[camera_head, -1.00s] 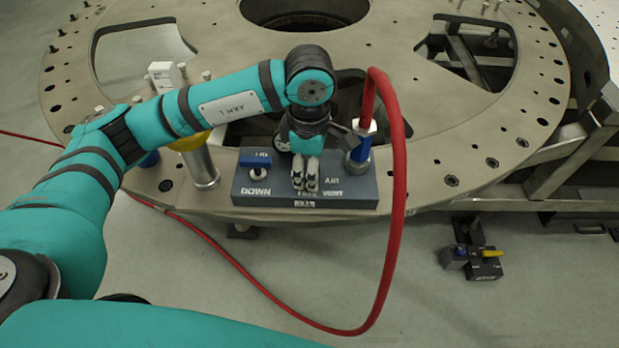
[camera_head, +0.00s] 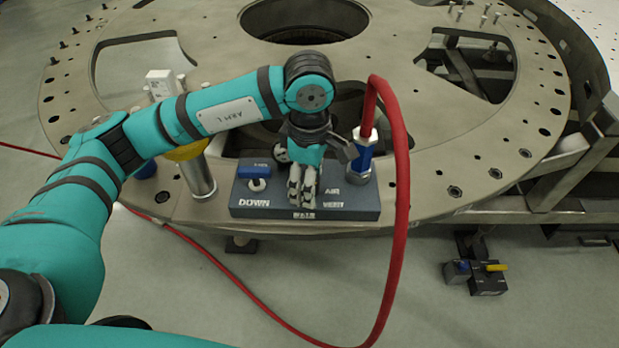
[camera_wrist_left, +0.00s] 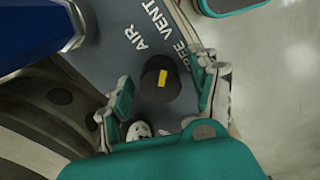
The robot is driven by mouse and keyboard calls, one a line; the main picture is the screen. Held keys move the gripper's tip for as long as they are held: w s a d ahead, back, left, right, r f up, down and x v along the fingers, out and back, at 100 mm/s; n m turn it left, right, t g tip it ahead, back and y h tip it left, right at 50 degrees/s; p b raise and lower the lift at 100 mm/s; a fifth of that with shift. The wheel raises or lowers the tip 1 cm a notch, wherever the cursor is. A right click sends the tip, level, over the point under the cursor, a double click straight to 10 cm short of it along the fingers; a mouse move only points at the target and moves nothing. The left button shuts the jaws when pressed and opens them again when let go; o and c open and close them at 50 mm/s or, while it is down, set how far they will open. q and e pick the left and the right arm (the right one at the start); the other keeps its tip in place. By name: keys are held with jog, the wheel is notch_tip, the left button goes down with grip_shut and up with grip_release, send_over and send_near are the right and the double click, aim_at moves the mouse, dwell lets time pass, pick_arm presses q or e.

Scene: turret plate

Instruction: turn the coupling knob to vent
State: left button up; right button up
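The coupling knob (camera_wrist_left: 152,92) shows in the left wrist view as a black round knob with a short yellow mark on top. It stands on the dark grey panel (camera_wrist_left: 105,50), close to the printed AIR, VENT and FREE labels. My left gripper (camera_wrist_left: 158,72) is open, with one finger on each side of the knob and visible gaps between. In the head view my left gripper (camera_head: 303,200) points down over the panel (camera_head: 245,205) and hides the knob. I cannot tell how deep the fingers reach. My right gripper is not in view.
A blue hose coupling (camera_head: 362,160) with a red hose (camera_head: 402,190) stands right beside the gripper. A blue lever (camera_head: 255,171) marked DOWN is on the panel's left. A yellow-topped metal post (camera_head: 198,175) stands further left. The turret plate (camera_head: 440,150) lies behind.

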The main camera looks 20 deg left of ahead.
pick_arm(q)
notch_tip(320, 180, up, 12)
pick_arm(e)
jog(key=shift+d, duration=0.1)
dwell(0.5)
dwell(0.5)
